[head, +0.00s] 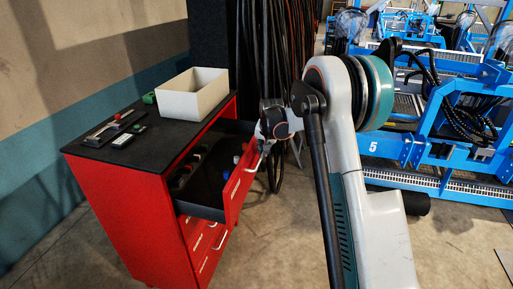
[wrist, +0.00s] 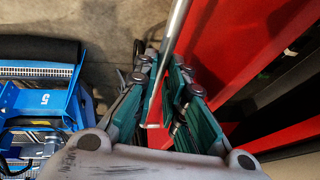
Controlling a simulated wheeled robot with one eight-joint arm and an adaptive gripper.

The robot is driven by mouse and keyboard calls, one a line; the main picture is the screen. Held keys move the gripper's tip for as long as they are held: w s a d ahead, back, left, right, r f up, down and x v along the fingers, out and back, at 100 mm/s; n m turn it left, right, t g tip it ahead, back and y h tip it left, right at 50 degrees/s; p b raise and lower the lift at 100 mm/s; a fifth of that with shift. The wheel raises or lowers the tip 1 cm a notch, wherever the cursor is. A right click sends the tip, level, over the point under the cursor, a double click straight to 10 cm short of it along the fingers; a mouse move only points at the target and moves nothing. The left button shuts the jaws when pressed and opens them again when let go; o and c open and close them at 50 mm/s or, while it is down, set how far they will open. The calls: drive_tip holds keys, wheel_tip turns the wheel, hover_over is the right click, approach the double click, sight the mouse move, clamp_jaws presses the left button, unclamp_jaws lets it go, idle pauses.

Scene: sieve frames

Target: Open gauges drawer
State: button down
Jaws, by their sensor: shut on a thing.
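The red cabinet (head: 127,215) stands at the left in the head view. Its top drawer (head: 240,185) is pulled out, with its dark inside showing. Drawer labels are too small to read, so I cannot tell which is marked gauges. My gripper (head: 264,142) is at the top drawer's front, by its pale handle (head: 254,165). In the wrist view, the teal and grey fingers of my gripper (wrist: 166,105) are shut on the metal handle bar (wrist: 177,28), beside the red drawer front (wrist: 225,40). The exact contact is partly hidden by the fingers.
Small dark items and a blue one (head: 237,160) lie in the drawer. Lower drawers (head: 207,240) look closed. A white box (head: 193,93), a small green object (head: 149,98) and tools (head: 112,127) are on the cabinet top. Blue machinery (head: 450,125) stands right; bare floor lies in front.

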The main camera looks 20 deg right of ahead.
drive_tip(key=shift+s+d, duration=0.1)
drive_tip(key=shift+d, duration=0.1)
drive_tip(key=c, duration=1.7)
unclamp_jaws()
drive_tip(key=shift+o, duration=0.2)
drive_tip(key=shift+r, duration=0.15)
drive_tip(key=v, duration=1.2)
